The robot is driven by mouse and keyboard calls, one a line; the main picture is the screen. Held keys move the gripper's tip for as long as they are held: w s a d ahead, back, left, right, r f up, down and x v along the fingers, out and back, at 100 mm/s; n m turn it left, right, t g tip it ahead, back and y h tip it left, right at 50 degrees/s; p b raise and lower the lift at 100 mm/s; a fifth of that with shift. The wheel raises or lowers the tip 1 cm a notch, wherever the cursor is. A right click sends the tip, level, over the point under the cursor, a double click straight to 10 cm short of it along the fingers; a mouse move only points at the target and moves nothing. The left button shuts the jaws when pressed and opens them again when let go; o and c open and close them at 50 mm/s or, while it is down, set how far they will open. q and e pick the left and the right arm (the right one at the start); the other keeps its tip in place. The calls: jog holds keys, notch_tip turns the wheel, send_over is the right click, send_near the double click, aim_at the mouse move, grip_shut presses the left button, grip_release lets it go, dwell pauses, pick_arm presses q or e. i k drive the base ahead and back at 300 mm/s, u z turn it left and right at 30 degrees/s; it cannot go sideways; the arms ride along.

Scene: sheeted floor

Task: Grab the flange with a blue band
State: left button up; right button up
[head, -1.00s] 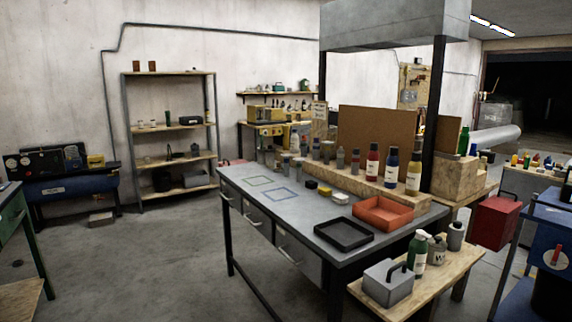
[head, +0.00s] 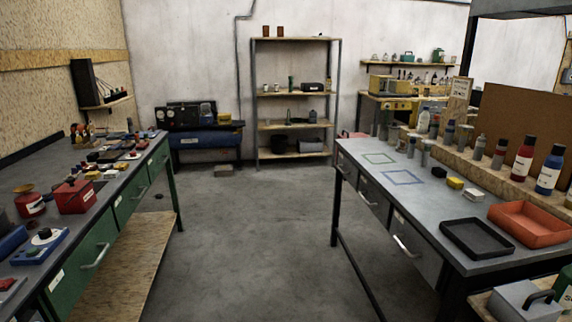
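I cannot make out a flange with a blue band in the head view. Several small grey upright pieces, one of them a grey cylinder (head: 425,152), stand at the back of the right-hand grey table (head: 400,220); any bands on them are too small to tell. Small mixed parts also lie on the left green workbench (head: 100,250), too small to name surely. Neither of my grippers shows.
A clear concrete floor aisle (head: 255,240) runs between the two benches to a shelf rack (head: 297,100). The grey table carries a black tray (head: 478,254), an orange tray (head: 528,240) and a yellow block (head: 455,183). A red box (head: 75,197) stands on the left bench.

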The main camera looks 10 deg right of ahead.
aim_at(413, 139)
jog(key=u, duration=0.1)
jog(key=i, duration=3.8)
jog(key=z, duration=1.65)
jog(key=i, duration=1.35)
jog(key=z, duration=0.95)
